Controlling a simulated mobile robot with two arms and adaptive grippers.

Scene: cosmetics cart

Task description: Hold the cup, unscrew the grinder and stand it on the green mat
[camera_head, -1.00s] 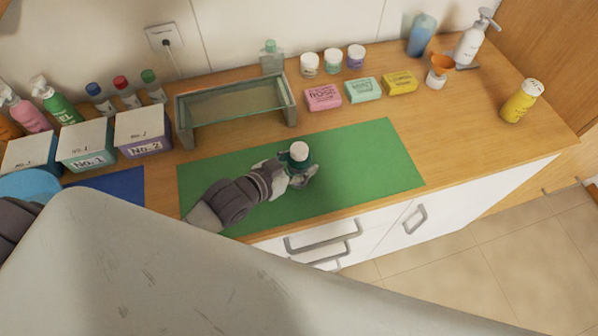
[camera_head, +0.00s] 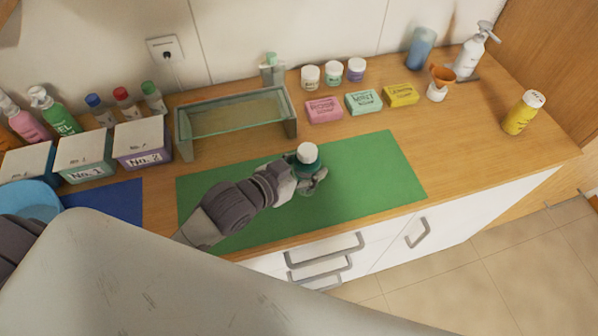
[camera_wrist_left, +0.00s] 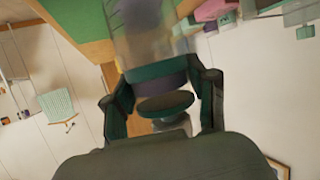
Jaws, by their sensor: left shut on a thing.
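A small dark green container with a white round top (camera_head: 307,155) is upright over the green mat (camera_head: 375,170), near its middle. I cannot tell whether it touches the mat, or where cup and grinder part. My left gripper (camera_head: 309,183) reaches in from the left and is shut on its lower part. In the left wrist view, the fingers (camera_wrist_left: 163,98) stand on both sides of a piece with green and purple bands (camera_wrist_left: 157,75); a translucent grey part (camera_wrist_left: 148,35) lies beyond it. My right gripper is not in view.
A glass-topped stand (camera_head: 235,113) is behind the mat. Boxes (camera_head: 140,140) and bottles are left of it, by a blue mat (camera_head: 108,203). Soap bars (camera_head: 363,102), small jars (camera_head: 333,73), an orange funnel (camera_head: 441,75) and a yellow bottle (camera_head: 523,113) are behind and right. The mat's right part is clear.

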